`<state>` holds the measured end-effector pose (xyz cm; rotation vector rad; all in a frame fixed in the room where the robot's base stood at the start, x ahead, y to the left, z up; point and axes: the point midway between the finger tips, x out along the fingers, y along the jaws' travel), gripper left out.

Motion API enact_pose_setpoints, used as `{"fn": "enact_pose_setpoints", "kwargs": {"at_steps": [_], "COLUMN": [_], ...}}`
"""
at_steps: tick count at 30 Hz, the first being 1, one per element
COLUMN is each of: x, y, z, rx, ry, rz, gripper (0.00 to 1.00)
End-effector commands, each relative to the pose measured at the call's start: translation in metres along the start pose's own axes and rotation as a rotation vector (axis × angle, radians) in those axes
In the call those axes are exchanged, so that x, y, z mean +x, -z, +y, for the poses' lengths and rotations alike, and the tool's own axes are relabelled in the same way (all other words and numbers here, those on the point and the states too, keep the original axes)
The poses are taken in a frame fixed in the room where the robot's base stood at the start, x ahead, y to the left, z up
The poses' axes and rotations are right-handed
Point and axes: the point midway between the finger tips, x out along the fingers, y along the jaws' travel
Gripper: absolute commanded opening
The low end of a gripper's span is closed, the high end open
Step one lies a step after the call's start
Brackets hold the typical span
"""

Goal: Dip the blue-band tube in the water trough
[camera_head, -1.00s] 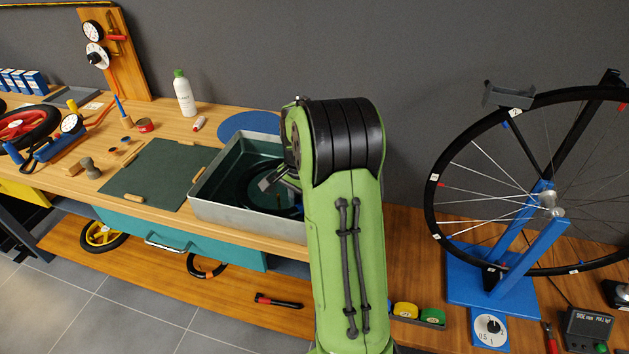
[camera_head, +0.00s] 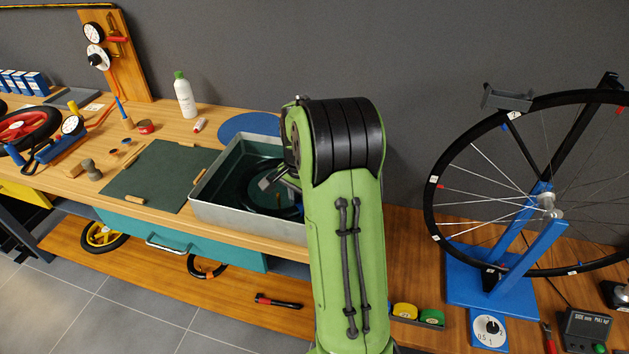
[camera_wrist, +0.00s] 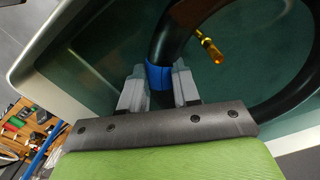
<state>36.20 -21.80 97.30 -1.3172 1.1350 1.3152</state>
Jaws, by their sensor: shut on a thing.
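The black tube with its blue band (camera_wrist: 159,77) is between my gripper's fingers (camera_wrist: 159,88) in the wrist view. My gripper is shut on the tube at the band. The tube (camera_head: 236,183) also shows in the head view, as a dark ring inside the water trough (camera_head: 228,212). The trough is a grey metal tray with a dark green inside, and its pale rim (camera_wrist: 50,98) shows in the wrist view. A brass valve stem (camera_wrist: 209,44) points inward from the tube. My arm hides the right part of the trough in the head view.
A green mat (camera_head: 150,178) lies left of the trough, with a blue round mat (camera_head: 250,125) behind it. A white bottle (camera_head: 184,97) stands at the back. A wheel on a blue stand (camera_head: 495,275) is at the right. The trough walls surround my gripper.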

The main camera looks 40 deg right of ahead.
Motion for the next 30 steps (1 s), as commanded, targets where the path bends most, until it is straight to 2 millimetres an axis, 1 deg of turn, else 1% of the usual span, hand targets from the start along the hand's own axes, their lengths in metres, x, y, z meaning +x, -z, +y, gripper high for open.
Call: {"fn": "enact_pose_setpoints", "kwargs": {"at_steps": [1, 3, 30], "x": [-0.009, -0.016, -0.1], "y": [0.0, 0.0, 0.0], "z": [0.0, 0.0, 0.0], "rx": [0.0, 0.0, 0.0], "ry": [-0.001, -0.001, 0.001], "rz": [-0.001, -0.001, 0.001], "gripper": [0.0, 0.0, 0.0]}}
